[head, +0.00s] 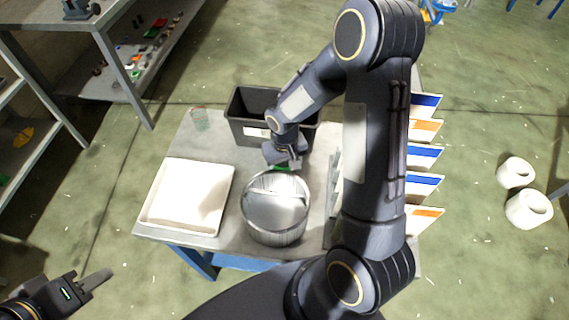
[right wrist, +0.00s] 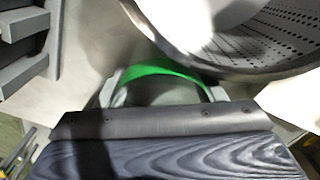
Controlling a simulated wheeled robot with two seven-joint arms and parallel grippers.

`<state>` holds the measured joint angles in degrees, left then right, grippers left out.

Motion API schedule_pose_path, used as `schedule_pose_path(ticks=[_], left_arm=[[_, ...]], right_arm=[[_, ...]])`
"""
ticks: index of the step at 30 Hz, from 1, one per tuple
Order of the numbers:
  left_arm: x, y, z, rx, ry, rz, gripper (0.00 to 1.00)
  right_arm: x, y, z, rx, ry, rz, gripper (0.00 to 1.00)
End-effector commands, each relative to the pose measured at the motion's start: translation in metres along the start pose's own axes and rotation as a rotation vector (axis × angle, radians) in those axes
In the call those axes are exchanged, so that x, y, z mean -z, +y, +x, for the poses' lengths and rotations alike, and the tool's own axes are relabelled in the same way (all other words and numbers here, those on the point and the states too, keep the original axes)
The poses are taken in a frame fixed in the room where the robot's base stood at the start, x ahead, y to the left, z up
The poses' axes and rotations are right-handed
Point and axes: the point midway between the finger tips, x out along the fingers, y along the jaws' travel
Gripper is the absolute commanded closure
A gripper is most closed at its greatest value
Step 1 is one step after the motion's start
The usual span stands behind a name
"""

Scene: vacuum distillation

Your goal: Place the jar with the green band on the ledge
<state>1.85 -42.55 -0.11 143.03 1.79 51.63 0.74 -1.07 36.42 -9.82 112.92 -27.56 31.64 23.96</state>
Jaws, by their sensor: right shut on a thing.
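The jar with the green band is mostly hidden. Its green band (right wrist: 162,72) shows as an arc between the fingers in the right wrist view, and a sliver of green (head: 282,169) shows under the gripper in the head view. My right gripper (head: 285,160) is shut on this jar, just behind a large metal pot (head: 275,212). The pot's perforated rim (right wrist: 215,70) is very close to the jar in the right wrist view. My left gripper (head: 94,282) is at the lower left, away from the table; its finger gap is not clear. I cannot tell which surface is the ledge.
A white tray (head: 150,213) lies left of the pot. A black bin (head: 240,103) stands behind, with a small clear container (head: 200,119) to its left. A rack with blue and orange panels (head: 424,153) stands at the right, partly behind my right arm.

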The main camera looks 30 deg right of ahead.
Motion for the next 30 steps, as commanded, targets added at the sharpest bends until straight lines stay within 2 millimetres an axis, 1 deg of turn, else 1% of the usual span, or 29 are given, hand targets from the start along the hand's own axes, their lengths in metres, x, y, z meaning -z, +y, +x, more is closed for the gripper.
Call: schedule_pose_path(ticks=[7, 11, 12, 16, 17, 25, 27, 29, 30], left_arm=[[0.0, 0.0, 0.0, 0.0, 0.0, 0.0, 0.64], [-0.002, -0.002, 0.004, 0.0, 0.0, 0.0, 0.64], [-0.002, -0.001, 0.003, 0.0, 0.0, 0.0, 0.64], [-0.001, -0.001, 0.003, 0.0, 0.0, 0.0, 0.64], [-0.001, -0.001, 0.003, 0.0, 0.0, 0.0, 0.64], [-0.001, -0.001, 0.002, 0.0, 0.0, 0.0, 0.64], [0.001, 0.001, -0.002, 0.0, 0.0, 0.0, 0.64], [0.0, 0.0, 0.001, 0.0, 0.0, 0.0, 0.64], [-0.001, -0.001, 0.002, 0.0, 0.0, 0.0, 0.64]], right_arm=[[0.0, 0.0, 0.001, 0.0, 0.002, 0.0, 0.68], [0.0, 0.0, 0.005, 0.0, 0.002, 0.0, 0.68], [0.0, 0.0, 0.004, 0.0, 0.001, 0.0, 0.35], [0.0, 0.0, 0.004, 0.0, 0.001, 0.0, 0.18], [0.0, 0.0, 0.004, 0.0, 0.001, 0.0, 0.16], [0.0, 0.0, 0.002, 0.0, 0.001, 0.0, 0.16], [0.0, 0.0, -0.002, 0.0, 0.001, 0.0, 0.16], [0.001, 0.0, -0.006, 0.001, 0.005, 0.0, 0.16], [0.002, 0.0, -0.011, 0.0, 0.006, 0.0, 0.16]])
